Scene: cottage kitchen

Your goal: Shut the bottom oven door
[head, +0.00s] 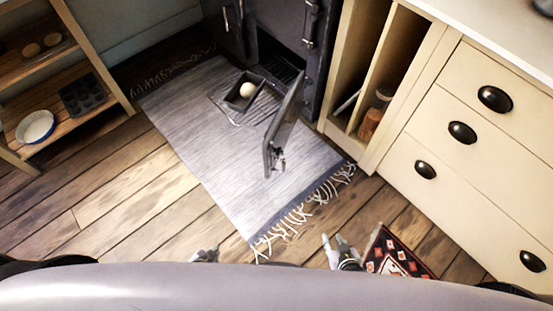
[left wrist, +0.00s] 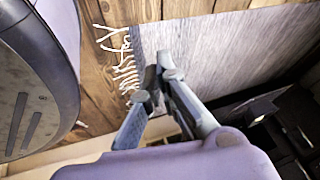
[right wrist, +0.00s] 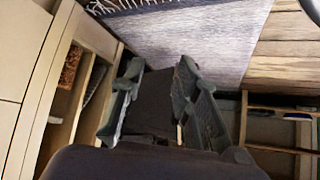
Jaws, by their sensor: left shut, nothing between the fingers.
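The bottom oven door (head: 283,125) is dark grey and stands wide open, swung out over the rug from the dark oven (head: 318,50). A wire rack (head: 262,105) sticks out of the lower opening. A dark tin (head: 237,103) with a pale round thing (head: 247,90) in it sits on the rack. My left gripper (head: 205,256) is low in the head view, left of and apart from the door; its fingertips meet in the left wrist view (left wrist: 160,78). My right gripper (head: 337,243) is open and apart from the door; a dark panel, probably the door, shows beyond its fingers (right wrist: 155,75).
A grey fringed rug (head: 200,125) lies before the oven. Cream drawers (head: 455,110) and open cubbies (head: 365,70) stand right of it. A wooden shelf (head: 90,95) with a white bowl (head: 35,126) is at left. A red patterned mat (head: 395,258) lies near my right gripper.

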